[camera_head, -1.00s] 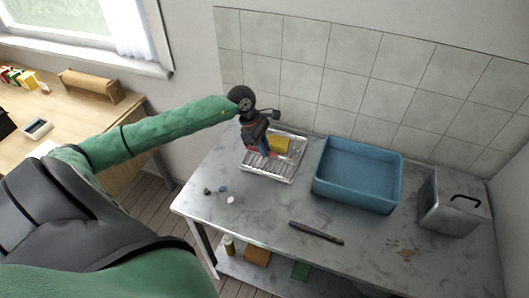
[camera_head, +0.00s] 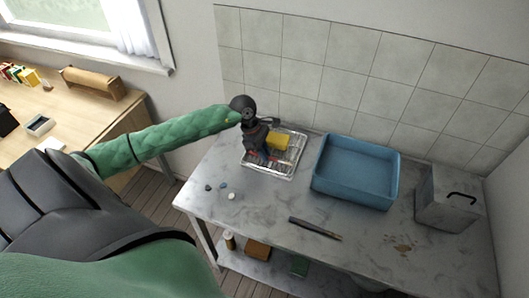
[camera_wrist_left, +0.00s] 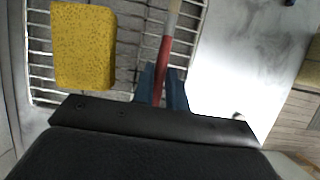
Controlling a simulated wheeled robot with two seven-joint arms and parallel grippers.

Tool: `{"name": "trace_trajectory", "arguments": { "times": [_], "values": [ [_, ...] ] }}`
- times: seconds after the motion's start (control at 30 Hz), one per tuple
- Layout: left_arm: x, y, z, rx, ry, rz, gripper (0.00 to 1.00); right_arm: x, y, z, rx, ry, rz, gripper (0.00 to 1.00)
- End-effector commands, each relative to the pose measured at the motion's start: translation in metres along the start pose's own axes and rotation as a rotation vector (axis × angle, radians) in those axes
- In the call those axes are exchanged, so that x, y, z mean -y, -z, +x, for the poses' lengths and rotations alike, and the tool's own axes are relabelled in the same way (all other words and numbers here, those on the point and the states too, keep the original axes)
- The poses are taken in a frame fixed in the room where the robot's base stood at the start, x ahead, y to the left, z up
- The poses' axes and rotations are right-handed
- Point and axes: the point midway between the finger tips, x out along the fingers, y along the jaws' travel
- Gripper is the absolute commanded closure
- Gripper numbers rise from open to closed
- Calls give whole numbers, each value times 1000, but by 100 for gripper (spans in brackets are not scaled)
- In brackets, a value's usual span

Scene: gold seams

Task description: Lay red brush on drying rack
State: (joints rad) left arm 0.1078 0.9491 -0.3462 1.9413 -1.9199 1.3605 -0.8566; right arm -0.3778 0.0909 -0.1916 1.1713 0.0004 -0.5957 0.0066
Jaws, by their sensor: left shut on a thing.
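The wire drying rack (camera_head: 284,171) stands on the marble-topped table near the tiled wall. A yellow sponge (camera_head: 278,141) lies on the back part of the rack. My left gripper (camera_head: 259,156) is over the rack's left part, in front of and left of the sponge. In the left wrist view, its blue fingers (camera_wrist_left: 161,88) are shut on the red brush (camera_wrist_left: 164,57), with a pale part above the red handle. The rack wires (camera_wrist_left: 42,58) show behind it; whether the brush touches them I cannot tell. My right gripper is not in view.
A blue basin (camera_head: 352,178) stands right of the rack, and a grey metal box (camera_head: 447,205) is farther right. A dark stick-like tool (camera_head: 315,228) lies at the front. Small pebbles (camera_head: 222,187) lie front left. Brown crumbs (camera_head: 402,243) lie at right.

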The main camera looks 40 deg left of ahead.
Motion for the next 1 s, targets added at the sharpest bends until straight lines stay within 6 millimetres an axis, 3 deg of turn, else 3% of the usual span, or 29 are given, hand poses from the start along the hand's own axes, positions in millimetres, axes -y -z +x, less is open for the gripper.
{"name": "trace_trajectory", "arguments": {
  "times": [0.1, 0.13, 0.23, 0.73, 0.87, 1.0],
  "values": [
    [0, 1, 1, 0, 0, 0, 100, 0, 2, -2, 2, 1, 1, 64],
    [0, 0, 1, 0, 0, 0, 84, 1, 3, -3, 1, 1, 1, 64],
    [0, 0, 1, 0, 0, 0, 64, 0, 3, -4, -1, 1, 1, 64],
    [0, -1, -2, 0, 0, 0, 64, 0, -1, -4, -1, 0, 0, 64],
    [0, 0, -5, -1, -1, 0, 64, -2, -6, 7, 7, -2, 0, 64],
    [0, 1, -12, -1, 0, -1, 64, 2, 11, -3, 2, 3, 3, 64]
  ]
}}
